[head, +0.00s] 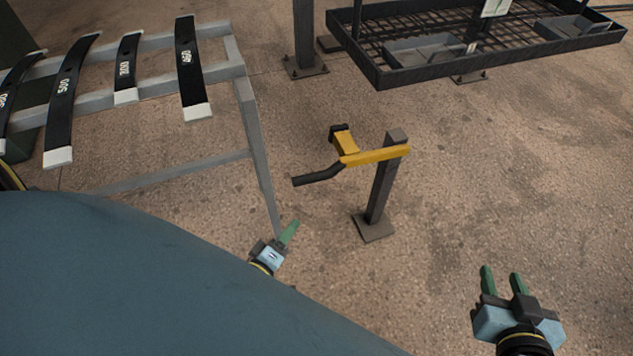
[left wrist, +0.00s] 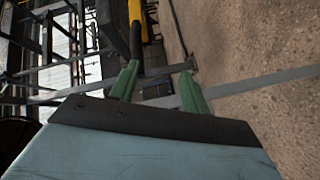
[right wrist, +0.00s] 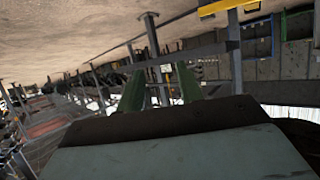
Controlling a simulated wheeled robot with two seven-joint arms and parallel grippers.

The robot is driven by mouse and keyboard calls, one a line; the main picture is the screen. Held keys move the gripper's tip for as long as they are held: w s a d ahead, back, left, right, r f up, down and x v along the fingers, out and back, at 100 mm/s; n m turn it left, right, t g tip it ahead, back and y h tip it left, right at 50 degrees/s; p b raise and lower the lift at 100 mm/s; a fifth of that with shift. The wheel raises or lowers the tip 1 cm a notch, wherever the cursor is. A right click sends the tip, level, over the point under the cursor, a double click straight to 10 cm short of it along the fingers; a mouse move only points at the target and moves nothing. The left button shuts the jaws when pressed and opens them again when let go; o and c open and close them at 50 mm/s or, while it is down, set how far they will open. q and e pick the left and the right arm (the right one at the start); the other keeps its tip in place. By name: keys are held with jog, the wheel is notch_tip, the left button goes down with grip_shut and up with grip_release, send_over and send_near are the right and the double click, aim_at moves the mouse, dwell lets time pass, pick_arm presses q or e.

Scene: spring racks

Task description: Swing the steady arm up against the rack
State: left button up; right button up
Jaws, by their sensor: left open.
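The steady arm (head: 375,155) is a yellow bar on top of a short dark post (head: 382,190). A yellow fork with a black grip bar (head: 318,178) reaches left from it, toward the rack but apart from it. The grey rack (head: 240,70) stands at the left. My left gripper (head: 290,226) is open and empty, below and left of the black bar. In the left wrist view, the black bar (left wrist: 136,40) and yellow part (left wrist: 147,22) appear beyond the parted fingers (left wrist: 160,80). My right gripper (head: 503,272) is open and empty at lower right, away from the post.
Several dark leaf springs (head: 188,65) with pale ends lie across the rack. A dark mesh-bottomed tray frame (head: 480,67) stands at the back right. A thick steel post (head: 304,35) stands behind. Bare floor (head: 480,170) lies right of the steady arm's post.

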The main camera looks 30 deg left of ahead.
aim_at(308, 183)
pick_arm(q)
jog(key=w+r+n+b, duration=0.1)
jog(key=w+b, duration=0.1)
jog(key=w, duration=0.2)
jog(key=w+a+r+n+t+y+b, duration=0.1)
jog(key=w+b, duration=0.1)
jog(key=w, duration=0.3)
jog(key=w+a+r+n+t+b, duration=0.1)
jog(key=w, duration=0.3)
jog(key=shift+w+r+b, duration=0.2)
jog(key=shift+w+b, duration=0.15)
jog(key=shift+b, duration=0.05)
jog(key=shift+w+a+r, duration=0.1)
jog(key=shift+w, duration=0.45)
pick_arm(e)
notch_tip(308, 183, up, 19)
jog(key=s+a+t+y, duration=0.1)
jog(key=s+t+y, duration=0.2)
jog(key=t, duration=0.8)
jog(key=shift+a+f+y, duration=0.15)
jog(key=shift+a+y, duration=0.1)
jog(key=shift+y, duration=0.05)
pick_arm(q)
grip_shut()
pick_arm(e)
jog(key=shift+w, duration=0.1)
